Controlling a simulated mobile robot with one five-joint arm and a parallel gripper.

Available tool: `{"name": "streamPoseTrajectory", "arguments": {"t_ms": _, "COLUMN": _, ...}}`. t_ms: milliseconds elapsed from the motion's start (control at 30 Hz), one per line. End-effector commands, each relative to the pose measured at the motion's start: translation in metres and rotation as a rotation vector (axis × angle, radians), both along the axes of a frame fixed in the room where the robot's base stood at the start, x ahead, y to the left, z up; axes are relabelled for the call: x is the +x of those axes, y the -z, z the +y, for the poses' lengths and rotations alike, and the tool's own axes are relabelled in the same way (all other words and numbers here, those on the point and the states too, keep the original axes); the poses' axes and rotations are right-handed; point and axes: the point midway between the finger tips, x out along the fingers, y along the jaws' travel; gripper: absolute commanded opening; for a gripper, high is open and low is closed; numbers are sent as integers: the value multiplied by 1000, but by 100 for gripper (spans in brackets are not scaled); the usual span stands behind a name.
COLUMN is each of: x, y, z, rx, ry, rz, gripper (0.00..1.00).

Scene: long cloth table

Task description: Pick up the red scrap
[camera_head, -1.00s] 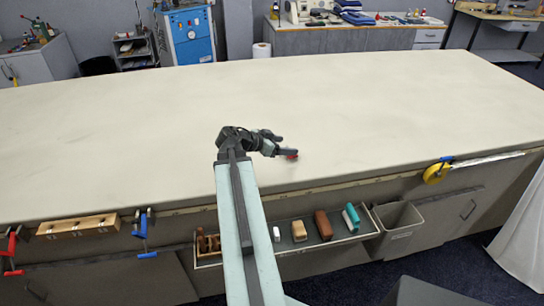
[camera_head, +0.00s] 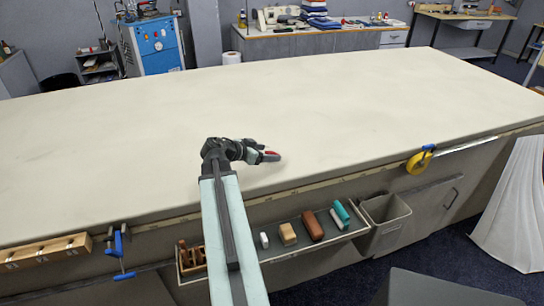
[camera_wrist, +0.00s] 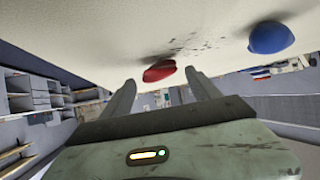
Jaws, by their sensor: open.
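The red scrap (camera_wrist: 159,71) is a small, rounded red piece on the pale cloth table top (camera_head: 330,105). In the wrist view it lies between and just beyond the tips of my gripper (camera_wrist: 160,82). The fingers are apart and I see no clear grip on it. In the head view my gripper (camera_head: 267,153) is low over the table near its front edge, and a bit of the red scrap (camera_head: 270,154) shows among the fingers. The rest of it is hidden there.
In the wrist view a blue piece (camera_wrist: 270,37) lies on the cloth to the right of the red scrap. A tray (camera_head: 280,244) with several blocks and a grey bin (camera_head: 385,222) hang below the front edge. A yellow tape (camera_head: 419,162) is clipped at right. The table beyond is clear.

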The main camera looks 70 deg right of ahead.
Motion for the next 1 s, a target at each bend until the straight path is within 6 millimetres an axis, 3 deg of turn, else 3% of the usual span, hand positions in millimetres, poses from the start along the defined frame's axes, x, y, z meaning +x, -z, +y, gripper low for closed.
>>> {"name": "streamPoseTrajectory", "arguments": {"t_ms": 167, "x": -12, "y": 18, "z": -25, "rx": 0, "ry": 0, "rz": -1, "gripper": 71}}
{"name": "streamPoseTrajectory", "arguments": {"t_ms": 367, "x": -14, "y": 16, "z": -27, "rx": 0, "ry": -1, "rz": 0, "gripper": 71}}
{"name": "streamPoseTrajectory", "arguments": {"t_ms": 400, "x": -14, "y": 16, "z": -27, "rx": 0, "ry": -1, "rz": 0, "gripper": 68}}
{"name": "streamPoseTrajectory", "arguments": {"t_ms": 633, "x": -13, "y": 16, "z": -27, "rx": 0, "ry": -2, "rz": 0, "gripper": 6}}
{"name": "streamPoseTrajectory", "arguments": {"t_ms": 1000, "x": -12, "y": 6, "z": -26, "rx": 0, "ry": -2, "rz": 0, "gripper": 5}}
